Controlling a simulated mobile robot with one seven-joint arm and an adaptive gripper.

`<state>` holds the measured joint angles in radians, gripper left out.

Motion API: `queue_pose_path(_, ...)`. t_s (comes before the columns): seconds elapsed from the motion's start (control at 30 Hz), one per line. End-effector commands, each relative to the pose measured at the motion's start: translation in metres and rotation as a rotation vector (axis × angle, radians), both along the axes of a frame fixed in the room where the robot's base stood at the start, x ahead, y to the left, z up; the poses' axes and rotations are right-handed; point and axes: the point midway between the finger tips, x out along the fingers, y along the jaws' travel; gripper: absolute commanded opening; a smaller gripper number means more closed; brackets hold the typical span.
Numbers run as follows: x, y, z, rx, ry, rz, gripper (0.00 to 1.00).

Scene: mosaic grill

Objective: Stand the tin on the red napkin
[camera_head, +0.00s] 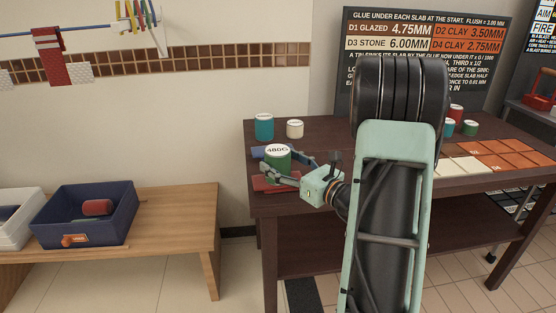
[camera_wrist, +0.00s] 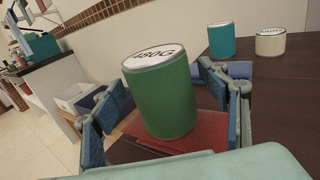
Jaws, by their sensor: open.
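The green tin (camera_head: 278,152) with a white lid marked 480G stands upright near the table's left end. The red napkin (camera_head: 262,184) lies flat under it, and the tin's base appears to rest on it. In the wrist view the tin (camera_wrist: 162,98) stands with red napkin (camera_wrist: 205,139) showing beside and in front of its base. My gripper (camera_head: 280,166) is open, with one finger on each side of the tin. In the wrist view a gap shows between the tin and the right finger; contact on the left cannot be told. A finger partly hides the tin's base in the head view.
A blue napkin (camera_head: 262,153) lies just behind the tin. A teal tin (camera_head: 264,127) and a cream tin (camera_head: 295,129) stand farther back. Orange and cream tiles (camera_head: 500,153) cover the table's right side. A low bench holds a blue crate (camera_head: 118,228) at left.

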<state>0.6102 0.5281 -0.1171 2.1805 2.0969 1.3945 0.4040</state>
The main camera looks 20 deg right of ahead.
Motion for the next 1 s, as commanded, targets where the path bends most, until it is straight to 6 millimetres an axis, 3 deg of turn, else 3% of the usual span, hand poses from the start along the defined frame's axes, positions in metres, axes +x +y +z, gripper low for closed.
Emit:
queue_pose_path(0.3,-0.067,-0.022,0.001,0.002,0.002,-0.005,0.68)
queue_pose_path(0.5,-0.093,-0.03,0.001,0.002,0.0,-0.003,0.68)
queue_pose_path(1.0,-0.101,-0.032,0.0,0.001,-0.001,-0.001,0.68)
